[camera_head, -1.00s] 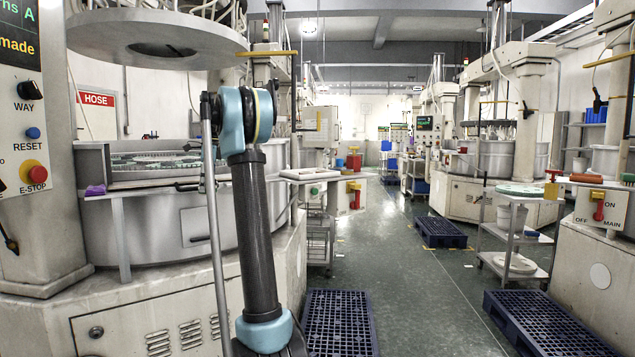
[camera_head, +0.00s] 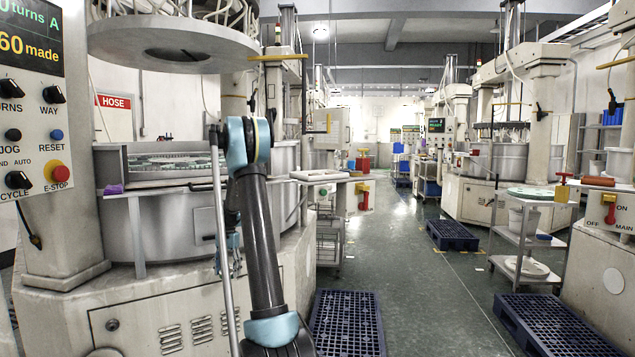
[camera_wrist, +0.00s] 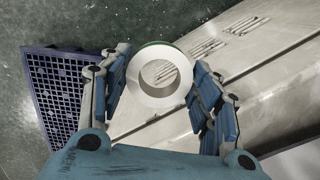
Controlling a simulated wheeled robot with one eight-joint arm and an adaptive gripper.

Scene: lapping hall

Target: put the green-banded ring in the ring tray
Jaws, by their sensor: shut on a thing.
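The green-banded ring (camera_wrist: 158,101) shows in the wrist view as a thick pale ring with a green strip along its far edge. My gripper (camera_wrist: 160,78) is shut on it, with one blue finger on each side. In the head view my gripper (camera_head: 230,255) hangs low behind my arm, in front of the left machine; the ring cannot be made out there. A pale shallow tray (camera_head: 318,176) stands on a ledge to the right of my arm; I cannot tell for sure that it is the ring tray.
The left lapping machine (camera_head: 170,290) has a bed (camera_head: 165,180) with round parts. A purple item (camera_head: 113,189) lies on its ledge. Blue pallets lie on the floor (camera_head: 347,325), (camera_head: 545,325). A trolley (camera_head: 520,235) stands at right.

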